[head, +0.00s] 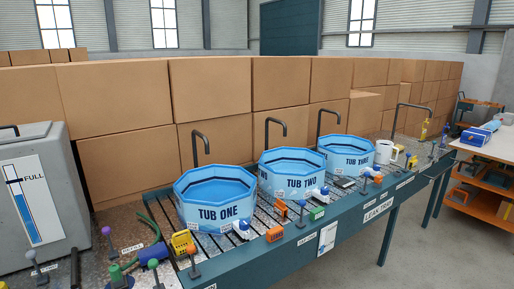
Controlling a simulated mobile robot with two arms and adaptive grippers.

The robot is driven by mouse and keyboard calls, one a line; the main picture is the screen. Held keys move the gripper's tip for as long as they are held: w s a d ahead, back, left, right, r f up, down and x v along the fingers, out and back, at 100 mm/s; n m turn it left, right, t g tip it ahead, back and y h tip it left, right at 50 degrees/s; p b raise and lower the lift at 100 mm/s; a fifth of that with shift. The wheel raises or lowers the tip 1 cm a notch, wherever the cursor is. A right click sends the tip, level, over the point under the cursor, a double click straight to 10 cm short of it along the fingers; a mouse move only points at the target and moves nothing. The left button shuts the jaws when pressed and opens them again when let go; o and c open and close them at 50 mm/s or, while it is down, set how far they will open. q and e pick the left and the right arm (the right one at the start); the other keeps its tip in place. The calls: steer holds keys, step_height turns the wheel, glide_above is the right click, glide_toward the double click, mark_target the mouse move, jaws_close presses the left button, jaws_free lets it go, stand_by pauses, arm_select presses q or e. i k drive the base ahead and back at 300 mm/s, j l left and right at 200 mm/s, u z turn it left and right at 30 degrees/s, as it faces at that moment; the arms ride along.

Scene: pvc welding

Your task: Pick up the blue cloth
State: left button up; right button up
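I cannot clearly make out the blue cloth. A small pale-blue item (504,118) lies at the far right, at the back of a white-topped bench, and is too small to identify. A blue box-like object (475,136) sits on the same bench, left of it. Neither of my grippers shows in the head view.
Three blue tubs, TUB ONE (215,200), TUB TWO (291,173) and TUB THREE (346,153), stand on a long slatted bench (345,222). A grey tank (35,195) stands at left. Cardboard boxes (115,95) wall off the back. Floor (440,250) is clear at lower right.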

mark_target(159, 252)
steer(key=i+l, duration=0.15)
steer(key=i, duration=0.4)
steer(key=i+l, duration=0.2)
steer(key=i, duration=0.3)
